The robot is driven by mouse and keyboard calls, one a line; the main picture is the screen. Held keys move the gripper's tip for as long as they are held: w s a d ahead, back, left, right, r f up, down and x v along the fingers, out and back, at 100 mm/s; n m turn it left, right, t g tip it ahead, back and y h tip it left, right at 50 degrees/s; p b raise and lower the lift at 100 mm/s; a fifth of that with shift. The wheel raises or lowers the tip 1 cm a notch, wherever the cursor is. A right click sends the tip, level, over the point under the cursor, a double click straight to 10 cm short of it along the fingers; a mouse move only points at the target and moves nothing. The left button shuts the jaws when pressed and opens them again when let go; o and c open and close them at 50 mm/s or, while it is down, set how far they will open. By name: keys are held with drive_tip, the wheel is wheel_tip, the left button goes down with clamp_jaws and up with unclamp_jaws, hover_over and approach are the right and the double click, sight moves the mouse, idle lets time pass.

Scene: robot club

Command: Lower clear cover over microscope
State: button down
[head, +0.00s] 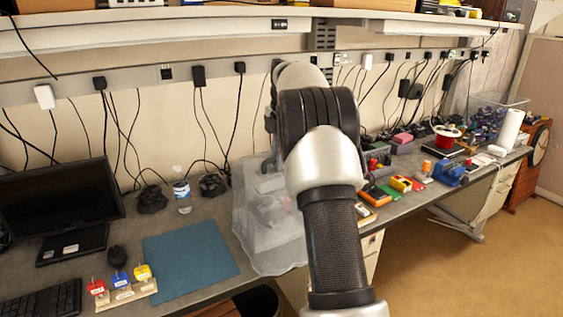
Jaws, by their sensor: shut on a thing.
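The clear cover (248,228) is a cloudy, see-through hood on the bench, left of my arm in the head view. Its lower edge spreads near the bench's front edge, and my arm hides its right side. A pale, blurred shape shows through it; I cannot make out the microscope clearly. My gripper (268,164) is at the top of the cover, shut on it, and mostly hidden behind my arm.
A monitor (62,200) stands farther left. Several small items, including a blue vise (450,172), crowd the bench at right. A shelf (200,30) overhangs the back.

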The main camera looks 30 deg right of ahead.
drive_tip(key=shift+w, duration=1.65)
drive_tip(key=shift+a, duration=0.15)
